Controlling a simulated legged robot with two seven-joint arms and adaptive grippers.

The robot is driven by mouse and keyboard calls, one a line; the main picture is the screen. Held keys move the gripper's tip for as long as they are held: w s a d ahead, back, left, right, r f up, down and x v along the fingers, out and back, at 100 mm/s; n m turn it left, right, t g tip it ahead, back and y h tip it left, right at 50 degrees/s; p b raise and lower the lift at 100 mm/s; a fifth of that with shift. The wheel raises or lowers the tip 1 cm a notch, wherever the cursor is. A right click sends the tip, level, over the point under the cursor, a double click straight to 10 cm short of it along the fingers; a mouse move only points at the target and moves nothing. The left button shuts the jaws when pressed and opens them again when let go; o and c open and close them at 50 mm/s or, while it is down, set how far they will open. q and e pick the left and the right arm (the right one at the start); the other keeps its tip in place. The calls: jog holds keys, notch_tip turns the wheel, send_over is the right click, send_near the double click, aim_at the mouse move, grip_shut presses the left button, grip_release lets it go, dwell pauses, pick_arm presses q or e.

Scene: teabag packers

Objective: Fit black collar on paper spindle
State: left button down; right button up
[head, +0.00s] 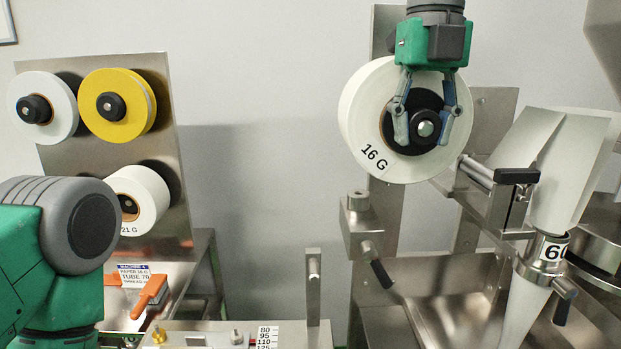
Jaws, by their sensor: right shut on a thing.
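The white paper roll marked 16 G (361,108) hangs on the paper spindle (426,129), whose metal end shows at its centre. The black collar (429,101) sits around the spindle end at the roll's core. My right gripper (424,136) comes down from above, its two fingers shut on the collar from either side. Whether the collar touches the core all round cannot be told. My left arm fills the lower left; its gripper is not in view.
A metal rack at left holds a white roll (62,98), a yellow roll (137,120) and a roll marked 21 G (146,197). An orange-handled tool (150,290) lies below. A metal block with a black handle (361,230) stands under the 16 G roll; a paper-fed funnel (545,262) stands right.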

jog(key=shift+a, duration=0.25)
grip_shut()
jog(key=shift+w+d+p, duration=0.2)
jog(key=shift+p, duration=0.25)
jog(key=o, duration=1.3)
grip_release()
jog(key=shift+a, duration=0.1)
